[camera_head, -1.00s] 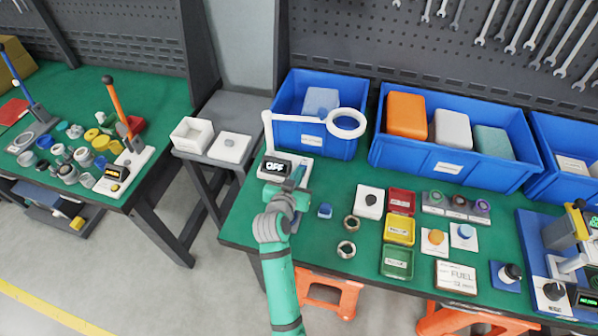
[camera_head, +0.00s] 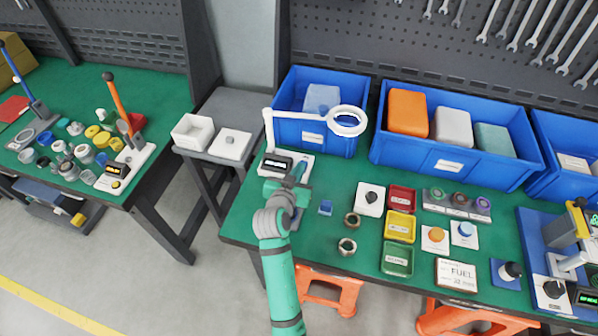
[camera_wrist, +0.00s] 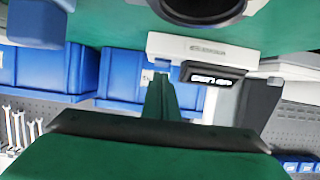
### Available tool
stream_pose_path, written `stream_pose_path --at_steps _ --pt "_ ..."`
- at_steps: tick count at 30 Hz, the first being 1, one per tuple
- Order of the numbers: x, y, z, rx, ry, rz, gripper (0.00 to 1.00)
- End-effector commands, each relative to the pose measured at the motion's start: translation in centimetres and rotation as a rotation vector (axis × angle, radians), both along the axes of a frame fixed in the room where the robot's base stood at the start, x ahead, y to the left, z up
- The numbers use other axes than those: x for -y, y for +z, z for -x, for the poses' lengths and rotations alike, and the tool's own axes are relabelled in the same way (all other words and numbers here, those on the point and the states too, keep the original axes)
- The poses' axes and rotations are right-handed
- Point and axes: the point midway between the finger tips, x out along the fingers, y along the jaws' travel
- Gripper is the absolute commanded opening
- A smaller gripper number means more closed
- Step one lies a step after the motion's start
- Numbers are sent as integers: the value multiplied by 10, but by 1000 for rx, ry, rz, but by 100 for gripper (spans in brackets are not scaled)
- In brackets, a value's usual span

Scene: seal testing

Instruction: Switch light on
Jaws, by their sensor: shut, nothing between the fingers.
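The white ring lamp (camera_head: 347,121) stands at the table's back left, its arm rising from a white base (camera_head: 300,160). A black display (camera_head: 276,164) sits on that base; its text is too small to read here. In the wrist view, the display (camera_wrist: 213,74) shows bright white letters, blurred, beside the base (camera_wrist: 190,46). My gripper (camera_head: 300,176) is shut and empty, right at the base's front. Its fingertips (camera_wrist: 161,78) reach the base edge in the wrist view; contact is unclear. The switch itself is not clearly visible.
Blue bins (camera_head: 450,150) line the back of the table. A side stand (camera_head: 215,145) with white boxes is at left.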

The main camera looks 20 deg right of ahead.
Motion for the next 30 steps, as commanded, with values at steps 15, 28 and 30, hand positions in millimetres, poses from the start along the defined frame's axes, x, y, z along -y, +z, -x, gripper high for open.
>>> stream_pose_path --at_steps 15,28,30 --pt "0 13 0 3 -1 1 0" --pt "-25 46 40 -1 -3 0 0" --pt "-33 48 50 0 -2 1 0"
